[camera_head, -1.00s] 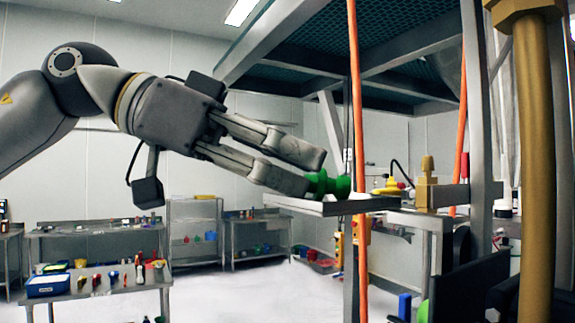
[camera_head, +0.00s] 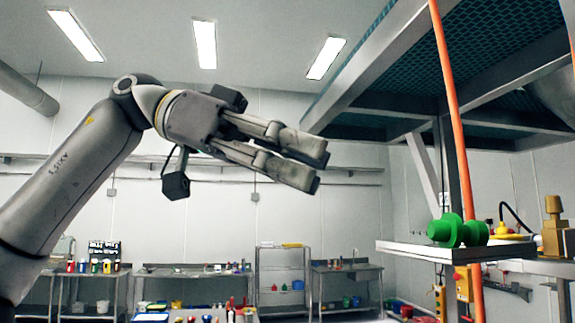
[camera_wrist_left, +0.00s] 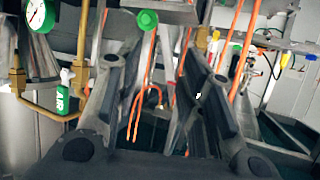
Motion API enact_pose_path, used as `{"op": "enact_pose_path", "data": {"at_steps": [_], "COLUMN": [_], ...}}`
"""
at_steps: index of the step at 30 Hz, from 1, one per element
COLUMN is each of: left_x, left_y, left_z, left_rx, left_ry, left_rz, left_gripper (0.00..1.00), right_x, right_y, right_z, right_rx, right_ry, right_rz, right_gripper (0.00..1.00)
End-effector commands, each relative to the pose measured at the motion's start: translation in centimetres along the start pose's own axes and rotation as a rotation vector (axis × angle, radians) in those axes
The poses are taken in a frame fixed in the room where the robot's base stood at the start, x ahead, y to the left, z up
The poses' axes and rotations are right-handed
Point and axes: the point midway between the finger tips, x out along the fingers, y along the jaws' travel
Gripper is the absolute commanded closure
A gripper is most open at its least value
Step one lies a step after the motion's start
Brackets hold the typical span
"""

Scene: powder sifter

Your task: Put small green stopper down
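The small green stopper (camera_head: 458,231) lies on its side on a metal shelf (camera_head: 440,250) at the right of the head view. Nothing of mine touches it. In the left wrist view a round green end (camera_wrist_left: 148,19), which looks like the stopper, shows at the top between and beyond the fingers. My left gripper (camera_head: 322,168) is up and to the left of the shelf, clear of the stopper. Its two fingers are apart with nothing between them; they also show spread in the left wrist view (camera_wrist_left: 160,70). My right gripper is not in view.
A vertical orange pipe (camera_head: 447,110) runs close behind the shelf. A brass fitting (camera_head: 553,228) and a yellow-red part (camera_head: 507,231) are to its right. A platform (camera_head: 480,75) hangs overhead. Benches (camera_head: 347,272) stand far back. Air left of the shelf is free.

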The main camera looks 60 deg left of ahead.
Motion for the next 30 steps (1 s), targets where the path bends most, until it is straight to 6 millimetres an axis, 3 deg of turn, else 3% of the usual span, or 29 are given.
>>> {"op": "enact_pose_path", "data": {"at_steps": [11,14,16,20,23,26,30], "left_x": [-1.2,-1.2,-1.2,-1.4,-1.2,-0.8,0.6], "left_y": [0.0,-0.8,-2.5,-8.3,-14.3,-20.5,-29.2], "left_z": [0.0,-0.1,-0.1,0.1,1.2,3.3,8.3], "left_rx": [0.001,0.003,0.009,0.03,0.037,0.033,0.003], "left_ry": [0.001,0.024,0.068,0.222,0.366,0.498,0.644], "left_rz": [0.0,0.011,0.029,0.065,0.06,0.021,-0.085], "left_gripper": [0.64,0.64,0.64,0.64,0.64,0.64,0.64], "right_x": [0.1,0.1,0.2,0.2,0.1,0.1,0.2], "right_y": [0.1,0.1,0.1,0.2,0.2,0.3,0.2], "right_z": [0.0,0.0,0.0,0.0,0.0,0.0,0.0], "right_rx": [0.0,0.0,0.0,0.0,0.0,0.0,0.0], "right_ry": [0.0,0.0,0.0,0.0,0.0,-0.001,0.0], "right_rz": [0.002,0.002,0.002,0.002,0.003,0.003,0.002], "right_gripper": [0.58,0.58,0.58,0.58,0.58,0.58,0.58]}}
